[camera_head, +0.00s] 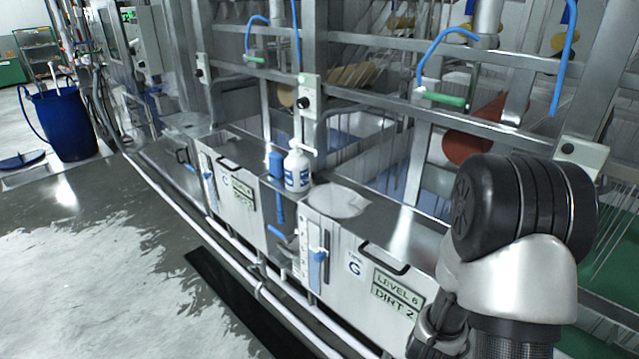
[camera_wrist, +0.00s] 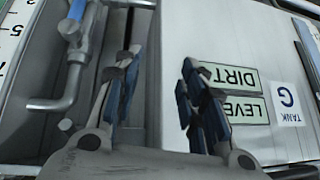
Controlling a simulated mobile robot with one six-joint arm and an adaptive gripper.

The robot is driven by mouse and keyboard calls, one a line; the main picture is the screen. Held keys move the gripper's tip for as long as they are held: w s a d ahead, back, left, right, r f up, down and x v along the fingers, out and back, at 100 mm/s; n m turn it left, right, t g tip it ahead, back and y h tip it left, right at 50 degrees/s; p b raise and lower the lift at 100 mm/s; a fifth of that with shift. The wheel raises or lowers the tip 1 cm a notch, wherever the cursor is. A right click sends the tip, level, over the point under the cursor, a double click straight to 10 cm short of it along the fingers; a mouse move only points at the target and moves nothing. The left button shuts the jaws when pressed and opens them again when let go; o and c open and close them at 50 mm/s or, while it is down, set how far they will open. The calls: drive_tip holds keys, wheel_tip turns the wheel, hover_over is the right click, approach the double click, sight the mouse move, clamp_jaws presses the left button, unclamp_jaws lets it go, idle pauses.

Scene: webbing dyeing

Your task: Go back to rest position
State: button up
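My gripper (camera_wrist: 158,95) shows in the wrist view with its two fingers apart and nothing between them. It is in front of a steel tank panel (camera_wrist: 180,40) with upside-down labels reading DIRT and LEVEL (camera_wrist: 232,92) and a TANK G tag (camera_wrist: 287,103). In the head view my arm is at the lower right, in front of the tank. The fingertips are hidden there. The same tank G front (camera_head: 340,265) shows with its label LEVEL 6 DIRT 2 (camera_head: 396,293).
A blue barrel (camera_head: 64,122) stands far left. The floor (camera_head: 90,265) at left is clear.

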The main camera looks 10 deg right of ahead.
drive_tip(key=s+a+r+n+y, duration=0.1)
drive_tip(key=a+r+n+y, duration=0.1)
drive_tip(key=a+r, duration=0.55)
drive_tip(key=s+a+r+n+y, duration=0.1)
drive_tip(key=a+r+n+y, duration=0.2)
drive_tip(key=r, duration=0.7)
drive_tip(key=s+a+r+n, duration=0.2)
drive_tip(key=s+r, duration=0.3)
drive_tip(key=s, duration=0.3)
drive_tip(key=s+a+r+n+g, duration=0.1)
drive_tip(key=s+a+r+n, duration=0.2)
drive_tip(key=s, duration=0.6)
wheel_tip(320, 180, up, 2)
drive_tip(key=shift+a+r+h, duration=0.15)
drive_tip(key=shift+a+h, duration=0.15)
drive_tip(key=shift+a, duration=0.3)
drive_tip(key=shift+c, duration=0.6)
